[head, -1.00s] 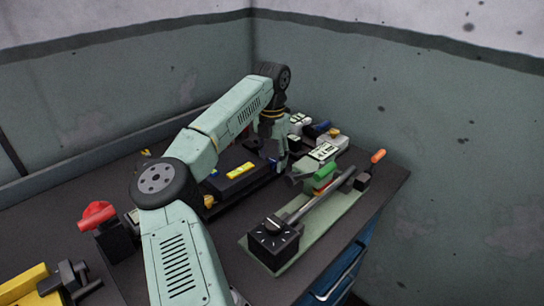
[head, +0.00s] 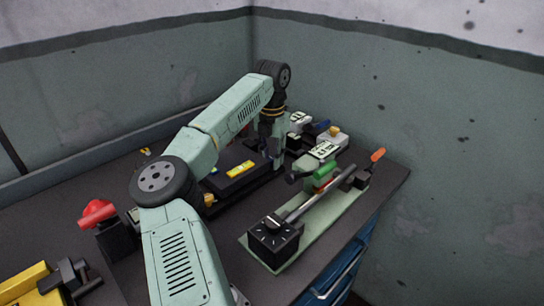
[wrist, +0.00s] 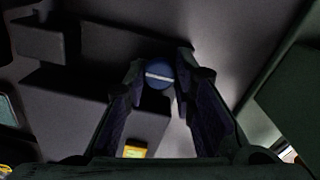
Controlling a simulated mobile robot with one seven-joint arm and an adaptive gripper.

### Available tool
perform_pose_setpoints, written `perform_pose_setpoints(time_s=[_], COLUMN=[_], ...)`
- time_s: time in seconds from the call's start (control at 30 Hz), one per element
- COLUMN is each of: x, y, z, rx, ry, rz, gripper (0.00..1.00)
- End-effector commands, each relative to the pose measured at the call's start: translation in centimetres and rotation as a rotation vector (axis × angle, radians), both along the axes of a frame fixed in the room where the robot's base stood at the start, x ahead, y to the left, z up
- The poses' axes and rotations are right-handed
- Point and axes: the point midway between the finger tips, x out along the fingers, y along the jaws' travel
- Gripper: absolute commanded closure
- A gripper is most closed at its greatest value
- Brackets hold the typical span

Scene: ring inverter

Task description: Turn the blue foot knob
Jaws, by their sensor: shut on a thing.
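The blue foot knob (wrist: 159,75) is a round dark-blue cap with a white line across its face, in the wrist view. It sits between my gripper's fingertips (wrist: 161,82), and the jaws are closed against its sides. The white line lies nearly level in that view. In the head view my gripper (head: 273,158) points down beside the black box with yellow labels (head: 238,172). The knob is hidden there behind my gripper and arm.
A green-grey plate (head: 318,226) at the right carries a black dial box (head: 273,243), a rod and a green part (head: 324,174). White-topped devices (head: 333,138) stand behind it. A red-handled device (head: 98,213) and a yellow device (head: 27,285) are at the left.

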Motion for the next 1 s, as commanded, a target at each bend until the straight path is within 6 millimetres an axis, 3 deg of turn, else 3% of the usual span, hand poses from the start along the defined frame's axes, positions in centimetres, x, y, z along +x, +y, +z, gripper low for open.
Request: perform_pose_setpoints(time_s=[0.4, 0.77, 0.8, 1.0], x=[0.01, 0.01, 0.01, 0.01], y=[0.03, -0.02, -0.02, -0.03], z=[-0.02, 0.03, 0.03, 0.01], rx=[0.002, 0.000, 0.000, 0.000], ry=[-0.001, 0.000, 0.000, 0.000], rz=[0.358, 0.398, 0.398, 0.397], gripper=[1.00, 1.00, 0.75, 0.61])
